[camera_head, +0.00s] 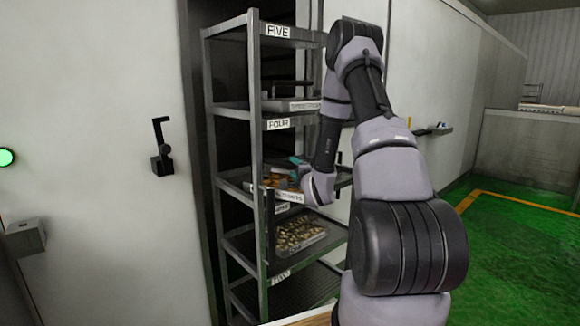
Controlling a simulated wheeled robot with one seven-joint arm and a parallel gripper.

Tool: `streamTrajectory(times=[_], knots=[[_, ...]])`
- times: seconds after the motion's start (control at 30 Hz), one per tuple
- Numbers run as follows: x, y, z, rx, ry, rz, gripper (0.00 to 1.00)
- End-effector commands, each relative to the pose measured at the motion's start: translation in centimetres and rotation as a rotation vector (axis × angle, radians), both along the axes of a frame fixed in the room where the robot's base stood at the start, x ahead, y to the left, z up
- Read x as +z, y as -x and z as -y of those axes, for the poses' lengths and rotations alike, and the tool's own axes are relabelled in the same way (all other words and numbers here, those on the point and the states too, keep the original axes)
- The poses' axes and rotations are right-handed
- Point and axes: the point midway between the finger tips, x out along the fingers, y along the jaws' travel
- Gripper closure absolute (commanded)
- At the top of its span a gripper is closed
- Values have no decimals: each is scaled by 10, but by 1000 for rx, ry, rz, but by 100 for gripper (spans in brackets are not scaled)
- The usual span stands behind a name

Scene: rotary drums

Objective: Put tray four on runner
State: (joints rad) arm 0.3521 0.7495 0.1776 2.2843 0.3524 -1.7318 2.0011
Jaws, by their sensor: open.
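A grey metal rack (255,150) stands left of centre, with the labels FIVE (278,31) and FOUR (278,124) on its front bars. A tray (305,104) with a pale front label sits on the shelf at the FOUR bar. Another tray (288,196), with brown and orange contents, is on the shelf below; its label is too small to read. My gripper (297,168) is open at that lower tray, overlapping its right part; contact cannot be told. The fingers are small and partly hidden by my wrist. I cannot identify the runner.
A tray of pale brown pieces (300,236) sits on a lower shelf. A black wall bracket (161,150) is left of the rack. A small ledge (434,130) juts from the wall behind my arm. Green floor (520,240) is clear at right.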

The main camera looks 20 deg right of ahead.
Motion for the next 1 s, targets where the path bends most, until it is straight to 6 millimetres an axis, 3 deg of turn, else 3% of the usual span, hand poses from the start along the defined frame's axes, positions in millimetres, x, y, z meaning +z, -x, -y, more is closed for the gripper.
streamTrajectory(times=[0.2,0.47,0.57,0.77,0.87,1.0], knots=[[0,44,-1,-2,-1,-1,40],[5,63,-2,-4,15,-8,40],[20,60,-2,-14,72,-43,40],[74,62,-6,-33,290,-211,40],[100,74,-13,-19,402,-314,40],[136,106,-28,36,548,-450,40]])
